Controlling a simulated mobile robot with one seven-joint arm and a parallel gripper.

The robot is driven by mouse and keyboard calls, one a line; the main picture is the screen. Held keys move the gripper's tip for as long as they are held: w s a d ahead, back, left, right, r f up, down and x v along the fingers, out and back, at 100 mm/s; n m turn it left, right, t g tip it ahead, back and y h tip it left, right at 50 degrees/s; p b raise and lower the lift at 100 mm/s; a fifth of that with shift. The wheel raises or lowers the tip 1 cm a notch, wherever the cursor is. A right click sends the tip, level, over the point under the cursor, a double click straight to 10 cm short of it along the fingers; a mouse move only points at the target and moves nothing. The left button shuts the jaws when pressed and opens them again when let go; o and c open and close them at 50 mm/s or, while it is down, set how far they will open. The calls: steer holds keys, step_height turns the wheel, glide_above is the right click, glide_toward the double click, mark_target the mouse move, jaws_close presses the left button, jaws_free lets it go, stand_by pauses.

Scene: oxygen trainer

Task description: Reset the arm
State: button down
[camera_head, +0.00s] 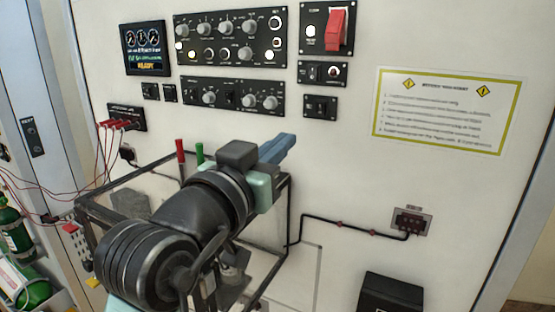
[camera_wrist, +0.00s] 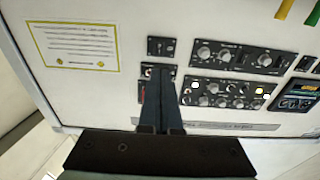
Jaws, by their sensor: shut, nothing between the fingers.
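My gripper (camera_head: 284,146) shows in the head view in front of the white panel, below the lower black knob module. Its blue fingers are together and hold nothing. In the wrist view the shut fingers (camera_wrist: 160,100) reach toward the panel and overlap the area by the red switch (camera_wrist: 141,92), hiding part of it. In the head view the red switch (camera_head: 337,28) stands at the upper right of my gripper, clear of it. My dark arm comes up from the bottom of the head view.
The panel carries an upper knob module (camera_head: 230,38), a lower knob module (camera_head: 233,97), a gauge display (camera_head: 145,48) and a yellow-edged notice (camera_head: 448,110). A black frame (camera_head: 285,215) with red and green handles stands around my arm. Green cylinders (camera_head: 15,230) are at far left.

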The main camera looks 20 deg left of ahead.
steer(key=s+d+r+m+t+h, duration=0.1)
steer(key=s+d+r+t, duration=0.35)
steer(key=d+r, duration=0.7)
steer(key=s+d+r+n+t+y, duration=0.1)
steer(key=s+d+r+t, duration=0.3)
steer(key=s, duration=0.4)
steer(key=d+r, duration=0.1)
steer(key=d, duration=0.1)
steer(key=shift+s+d+y, duration=0.3)
steer(key=shift+s, duration=0.05)
